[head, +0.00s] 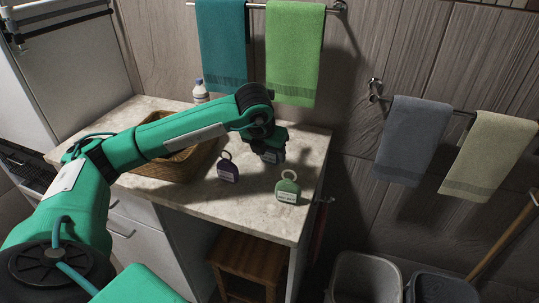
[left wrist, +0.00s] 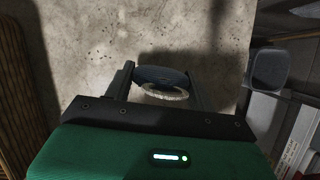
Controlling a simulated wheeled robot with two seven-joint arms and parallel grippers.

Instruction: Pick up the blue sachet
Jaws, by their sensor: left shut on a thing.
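The blue sachet (left wrist: 160,76) is between the fingers of my left gripper (left wrist: 165,88) in the left wrist view, with a pale ring at its near side. My left gripper (head: 270,152) is shut on it over the back right of the counter in the head view. There the sachet is mostly hidden by the gripper. Whether it touches the counter I cannot tell. A purple sachet (head: 228,172) with a ring stands to the left of the gripper, and a green sachet (head: 287,192) stands nearer the front right. My right gripper is out of view.
The stone counter (head: 255,214) holds a wicker basket (head: 165,168) behind my left arm and a bottle (head: 200,92) at the back. Teal (head: 222,45) and green (head: 293,55) towels hang behind the counter. Bins (head: 365,277) stand on the floor to the right.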

